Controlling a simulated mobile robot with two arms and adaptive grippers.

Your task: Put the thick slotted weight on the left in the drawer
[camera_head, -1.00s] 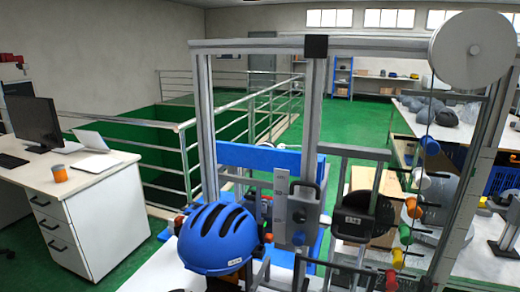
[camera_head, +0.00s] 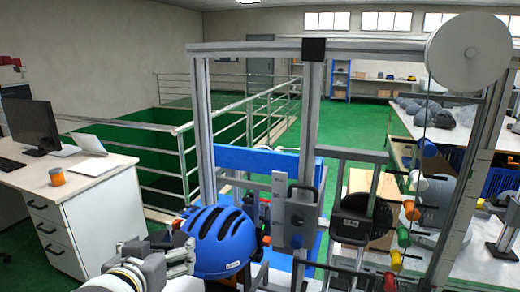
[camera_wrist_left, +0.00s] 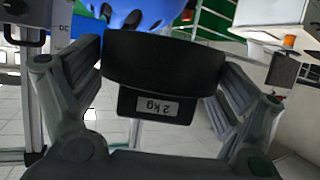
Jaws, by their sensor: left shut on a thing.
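My left gripper (camera_head: 188,258) comes in from the bottom left, beside the blue helmet. In the left wrist view its two fingers are shut on a thick black slotted weight (camera_wrist_left: 158,62) with a "2 kg" label (camera_wrist_left: 157,107) below it. I cannot make out the weight clearly in the head view. The white desk at the left has a stack of drawers (camera_head: 58,228) with dark handles. They look shut. My right gripper is not in view.
The blue helmet (camera_head: 222,240) sits close to my left gripper, within the drop tower frame (camera_head: 200,130). An orange cup (camera_head: 57,176) and a monitor (camera_head: 32,122) stand on the desk. Metal railings (camera_head: 235,125) stand behind. Green floor (camera_head: 110,232) shows between desk and tower.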

